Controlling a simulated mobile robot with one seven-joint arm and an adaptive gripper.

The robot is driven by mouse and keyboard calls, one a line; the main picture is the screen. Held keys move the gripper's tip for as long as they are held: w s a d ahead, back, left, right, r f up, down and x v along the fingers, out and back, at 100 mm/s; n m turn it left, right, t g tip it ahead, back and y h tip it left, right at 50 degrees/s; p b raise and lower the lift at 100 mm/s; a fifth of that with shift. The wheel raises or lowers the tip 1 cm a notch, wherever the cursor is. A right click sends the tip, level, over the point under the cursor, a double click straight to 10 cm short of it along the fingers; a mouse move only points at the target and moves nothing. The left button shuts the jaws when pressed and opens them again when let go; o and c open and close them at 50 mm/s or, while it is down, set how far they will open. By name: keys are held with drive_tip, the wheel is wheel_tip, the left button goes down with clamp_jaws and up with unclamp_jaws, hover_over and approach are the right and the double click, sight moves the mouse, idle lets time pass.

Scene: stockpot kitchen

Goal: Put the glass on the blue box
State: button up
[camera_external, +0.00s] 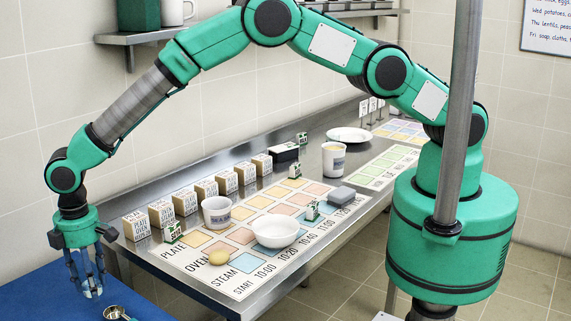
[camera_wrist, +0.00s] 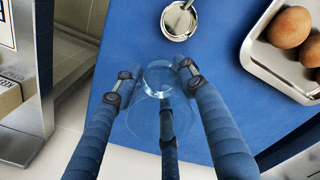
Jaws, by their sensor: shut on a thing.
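My gripper (camera_external: 86,274) is at the lower left of the external view, pointing down and shut on a clear glass (camera_external: 93,287). In the wrist view the glass (camera_wrist: 158,78) sits between the fingers of my gripper (camera_wrist: 155,82), and its see-through body is hard to make out. Below it is a large flat blue surface (camera_external: 40,295), which also fills the middle of the wrist view (camera_wrist: 215,65). I cannot tell whether this surface is the blue box's top or a table. I cannot tell whether the glass touches it.
A metal ladle (camera_wrist: 180,20) and a metal tray (camera_wrist: 262,68) with brown round items lie on the blue surface. The steel counter (camera_external: 140,262) beside it holds a white bowl (camera_external: 275,231), a cup (camera_external: 217,212), a plate (camera_external: 349,134) and several small boxes.

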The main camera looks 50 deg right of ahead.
drive_tip(key=shift+a, duration=0.1)
idle(0.3)
drive_tip(key=shift+w+a, duration=0.15)
drive_tip(key=shift+w, duration=0.05)
drive_tip(key=shift+f, duration=1.8)
drive_tip(key=o, duration=1.3)
drive_tip(key=shift+f, duration=0.1)
drive_tip(key=shift+o, duration=0.2)
wheel_tip(320, 180, up, 12)
